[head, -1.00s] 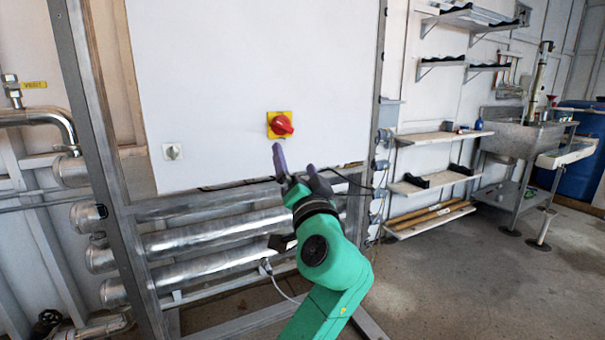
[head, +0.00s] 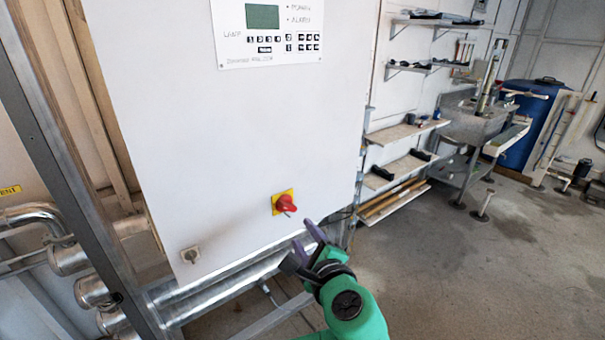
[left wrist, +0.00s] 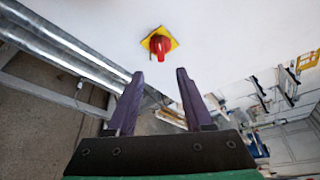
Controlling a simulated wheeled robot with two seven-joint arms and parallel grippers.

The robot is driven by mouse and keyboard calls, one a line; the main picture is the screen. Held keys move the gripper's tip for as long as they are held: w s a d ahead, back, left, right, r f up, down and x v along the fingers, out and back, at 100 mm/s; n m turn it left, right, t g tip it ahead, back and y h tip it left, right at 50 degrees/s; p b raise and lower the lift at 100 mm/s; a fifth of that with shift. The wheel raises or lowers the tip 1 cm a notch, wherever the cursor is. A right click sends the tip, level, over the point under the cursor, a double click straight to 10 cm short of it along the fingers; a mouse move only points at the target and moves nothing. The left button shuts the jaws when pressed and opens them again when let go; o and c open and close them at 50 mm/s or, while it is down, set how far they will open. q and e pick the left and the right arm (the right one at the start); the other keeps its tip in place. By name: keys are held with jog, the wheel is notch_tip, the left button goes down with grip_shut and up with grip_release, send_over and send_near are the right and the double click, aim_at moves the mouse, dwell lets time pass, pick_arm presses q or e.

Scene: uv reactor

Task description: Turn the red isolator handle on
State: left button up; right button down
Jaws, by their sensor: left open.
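The red isolator handle (head: 286,203) sits on a yellow square plate (head: 276,209) low on the white cabinet front. It also shows in the left wrist view (left wrist: 160,45), ahead of the fingertips and roughly between them. My left gripper (head: 308,236), with purple fingers, is open and empty, below and slightly right of the handle in the head view. It also shows in the left wrist view (left wrist: 160,76). A gap separates the fingers from the handle. My right gripper is not in view.
Silver pipes (head: 225,288) run below. Shelves (head: 405,130) and a sink (head: 475,122) stand at right.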

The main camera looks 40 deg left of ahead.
aim_at(289, 209)
pick_arm(q)
jog(key=p+x, duration=0.1)
jog(key=x, duration=1.2)
jog(key=shift+w+a+f, duration=0.1)
jog(key=shift+w+f, duration=0.05)
jog(key=shift+w, duration=0.3)
jog(key=shift+w+a+f, duration=0.1)
jog(key=shift+w+a, duration=0.05)
jog(key=shift+w, duration=0.05)
grip_shut()
